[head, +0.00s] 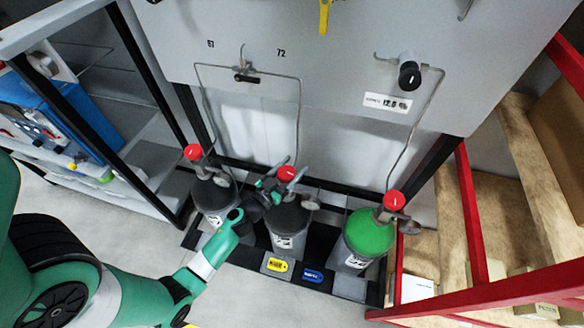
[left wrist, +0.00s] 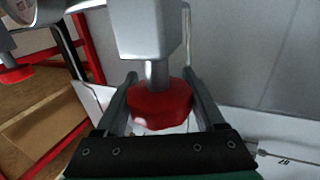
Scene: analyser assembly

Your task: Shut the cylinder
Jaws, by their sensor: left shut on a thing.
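Three gas cylinders stand in a row under the grey panel: a dark left one (head: 213,194), a dark middle one (head: 287,218) and a green-topped right one (head: 370,234). Each has a red valve knob on top: left knob (head: 193,152), middle knob (head: 287,173), right knob (head: 395,200). My left gripper (head: 277,182) is at the middle cylinder's valve. In the left wrist view its two fingers are on either side of the red knob (left wrist: 160,106), shut on it, with the grey valve body (left wrist: 150,30) beyond. My right gripper is not in view.
The grey panel (head: 330,95) carries thin pipes, a black regulator knob (head: 410,75) and a label. A black base (head: 250,252) with yellow and blue tags holds the cylinders. A red-framed wooden shelf (head: 480,240) stands right; a cluttered shelf is left.

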